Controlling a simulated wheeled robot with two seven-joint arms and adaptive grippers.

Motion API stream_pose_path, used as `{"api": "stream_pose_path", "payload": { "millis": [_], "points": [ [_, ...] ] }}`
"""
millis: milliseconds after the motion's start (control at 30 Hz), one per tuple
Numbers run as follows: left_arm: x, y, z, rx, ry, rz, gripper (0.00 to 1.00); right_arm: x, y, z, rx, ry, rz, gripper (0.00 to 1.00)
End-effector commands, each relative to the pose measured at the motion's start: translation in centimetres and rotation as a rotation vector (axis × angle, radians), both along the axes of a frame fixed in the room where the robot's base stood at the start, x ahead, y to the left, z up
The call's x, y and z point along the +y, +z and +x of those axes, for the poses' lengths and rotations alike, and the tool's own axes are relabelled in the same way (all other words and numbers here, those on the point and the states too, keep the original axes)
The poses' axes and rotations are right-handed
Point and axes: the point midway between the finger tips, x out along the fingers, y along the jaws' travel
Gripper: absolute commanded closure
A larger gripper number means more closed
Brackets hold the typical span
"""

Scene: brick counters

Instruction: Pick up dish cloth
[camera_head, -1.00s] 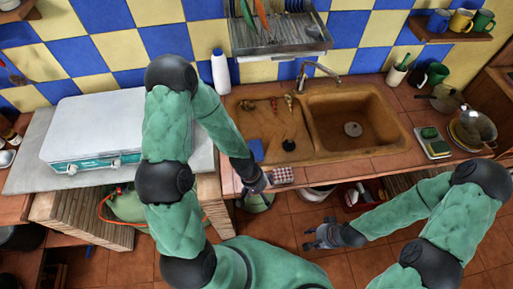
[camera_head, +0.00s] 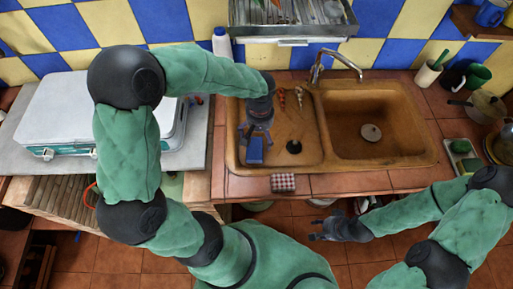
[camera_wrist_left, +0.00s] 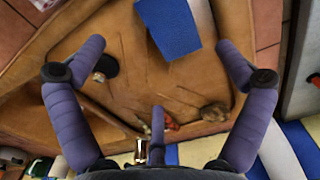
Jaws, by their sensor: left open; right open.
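A flat blue cloth (camera_head: 253,151), which looks like the dish cloth, lies at the near left part of the brown sink's drainboard (camera_head: 310,150). In the left wrist view the blue cloth (camera_wrist_left: 168,26) shows at the top, just beyond the fingertips. My left gripper (camera_head: 257,130) is over the drainboard, pointing down, open and empty, with its fingers spread to either side of the cloth's line. A small red-and-white checked cloth-like item (camera_head: 283,183) lies on the counter's front edge. My right gripper (camera_head: 322,229) is open and empty, low in front of the counter.
The sink basin (camera_head: 372,100) is empty, with a faucet (camera_head: 335,62) behind it. A dark round stopper (camera_head: 293,146) and small items lie on the drainboard. A white-topped stove (camera_head: 60,110) is left.

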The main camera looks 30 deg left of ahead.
Motion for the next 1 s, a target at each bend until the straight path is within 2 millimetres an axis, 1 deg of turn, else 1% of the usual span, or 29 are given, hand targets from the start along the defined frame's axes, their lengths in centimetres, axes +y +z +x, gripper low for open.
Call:
{"api": "stream_pose_path", "payload": {
  "millis": [33,200,467,800,1000],
  "points": [
    [0.0,-1.1,-0.1,0.004,0.001,-0.001,0.0,0.0,-0.3,0.0,0.0,0.0,0.0,0.57],
    [0.0,-3.3,-0.1,0.003,-0.001,-0.001,0.0,0.0,-0.8,0.0,0.0,0.0,0.0,0.57],
    [0.1,-4.5,0.0,0.001,-0.001,-0.002,0.0,0.0,-1.1,0.0,0.0,0.0,0.0,0.57],
    [0.5,-8.9,0.0,0.002,-0.002,-0.002,0.0,0.0,-2.5,0.0,0.0,0.0,0.0,0.57],
    [0.5,-9.1,0.0,-0.001,-0.001,-0.003,0.0,0.0,-2.4,0.0,0.0,0.0,0.0,0.57]
  ]
}}
